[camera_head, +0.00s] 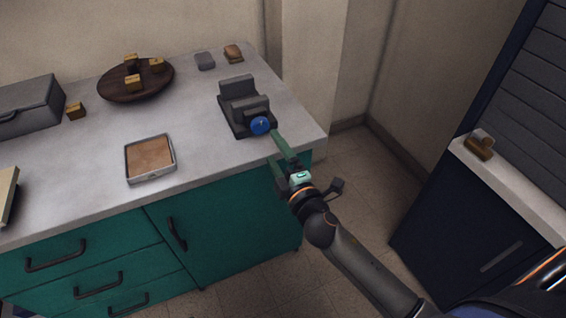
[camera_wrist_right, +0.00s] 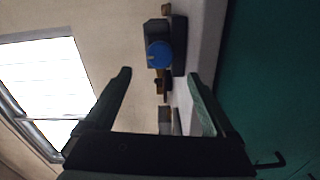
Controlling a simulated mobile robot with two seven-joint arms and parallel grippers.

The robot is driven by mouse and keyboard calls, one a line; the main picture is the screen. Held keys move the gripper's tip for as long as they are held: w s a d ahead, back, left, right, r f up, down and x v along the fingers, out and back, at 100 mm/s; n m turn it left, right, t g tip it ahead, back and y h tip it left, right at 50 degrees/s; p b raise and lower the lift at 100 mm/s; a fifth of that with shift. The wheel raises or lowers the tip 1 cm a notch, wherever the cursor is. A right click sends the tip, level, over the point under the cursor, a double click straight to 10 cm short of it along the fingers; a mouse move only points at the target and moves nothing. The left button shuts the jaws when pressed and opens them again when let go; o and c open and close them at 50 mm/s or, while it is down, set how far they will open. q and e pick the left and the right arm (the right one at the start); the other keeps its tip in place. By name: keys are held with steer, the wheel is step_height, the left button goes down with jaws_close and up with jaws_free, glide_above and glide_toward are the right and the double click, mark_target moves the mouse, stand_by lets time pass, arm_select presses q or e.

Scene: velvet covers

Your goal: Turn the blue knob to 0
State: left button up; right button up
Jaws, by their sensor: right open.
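The blue knob (camera_head: 260,125) is on the front of a dark grey device (camera_head: 240,97) near the right end of the counter. It has a small pale mark that is too small to read as a setting. My right gripper (camera_head: 280,150) is just in front of the knob, at the counter's front edge. In the right wrist view the blue knob (camera_wrist_right: 159,54) shows ahead, between and beyond the open fingertips (camera_wrist_right: 160,75), with nothing held. The fingers appear apart from the knob. My left gripper is not in view.
The counter (camera_head: 205,157) also holds a framed tray (camera_head: 150,176), a round wooden board (camera_head: 112,90) with several small yellow blocks, and a grey box (camera_head: 27,108). A dark cabinet (camera_head: 440,225) stands at the right. Open floor (camera_head: 350,178) lies between it and the counter.

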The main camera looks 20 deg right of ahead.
steer(key=shift+s, duration=2.1)
